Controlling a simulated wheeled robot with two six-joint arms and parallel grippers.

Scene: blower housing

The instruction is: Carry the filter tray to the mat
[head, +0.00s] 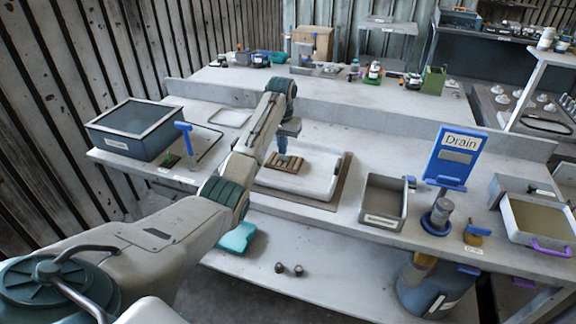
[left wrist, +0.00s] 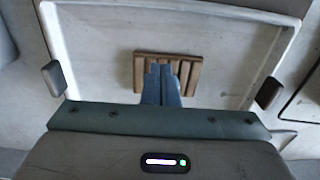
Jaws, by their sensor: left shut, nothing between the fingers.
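A shallow white tray (head: 318,184) with a raised rim lies on a brown mat-like base (head: 344,180) in the middle of the bench. A brown slatted block (head: 291,164) lies inside it; the block also shows in the left wrist view (left wrist: 189,76). I cannot read a label that marks either as the filter tray. My left gripper (head: 284,154) points down over the block. Its blue fingers (left wrist: 162,72) are together and empty, covering part of the block; I cannot tell if they touch it. My right gripper is in neither view.
A dark blue bin (head: 138,148) stands at left. A grey open box (head: 370,217), a blue Drain sign (head: 452,157) and a bin with a purple handle (head: 538,246) stand at right. A raised ledge runs along the back.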

